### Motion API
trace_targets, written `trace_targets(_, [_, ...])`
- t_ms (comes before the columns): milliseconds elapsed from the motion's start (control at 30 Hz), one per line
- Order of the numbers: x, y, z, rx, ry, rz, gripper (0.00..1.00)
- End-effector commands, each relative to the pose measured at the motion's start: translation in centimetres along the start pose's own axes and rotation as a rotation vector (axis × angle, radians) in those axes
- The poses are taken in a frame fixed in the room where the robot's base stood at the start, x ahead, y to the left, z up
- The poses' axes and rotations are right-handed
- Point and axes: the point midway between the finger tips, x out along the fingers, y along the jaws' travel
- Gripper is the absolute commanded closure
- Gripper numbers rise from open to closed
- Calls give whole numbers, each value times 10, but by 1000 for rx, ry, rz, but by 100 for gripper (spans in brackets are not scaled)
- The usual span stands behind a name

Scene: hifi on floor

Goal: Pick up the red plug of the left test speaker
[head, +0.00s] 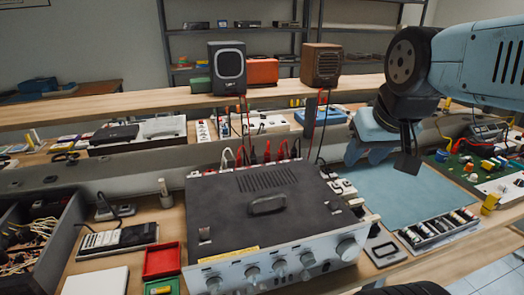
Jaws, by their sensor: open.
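The left test speaker (227,68) is dark with a pale ring front and stands on the wooden shelf. A brown speaker (321,65) stands to its right. Thin red and dark leads hang from both speakers to the back of the amplifier (262,215). Several plugs stand in a row there, among them a red plug (267,152) and white ones (227,157). I cannot tell for sure which red plug belongs to the left speaker. My gripper (388,158) is open and empty, right of the plugs and apart from them, above the blue mat.
The blue mat (395,190) lies mostly clear on the bench right of the amplifier. The shelf edge (130,112) runs behind the plugs. A battery tray (438,228), a green circuit board (450,168), a red bin (162,260) and a cable drawer (72,235) stand around.

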Motion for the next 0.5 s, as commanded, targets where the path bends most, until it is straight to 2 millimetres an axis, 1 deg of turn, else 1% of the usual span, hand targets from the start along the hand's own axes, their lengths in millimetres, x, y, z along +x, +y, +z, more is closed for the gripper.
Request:
trace_targets(333, [0, 0, 0, 0, 0, 0, 57])
trace_targets(433, [0, 0, -1, -1, -1, 0, 49])
trace_targets(500, [-1, -1, -6, -3, -6, 0, 48])
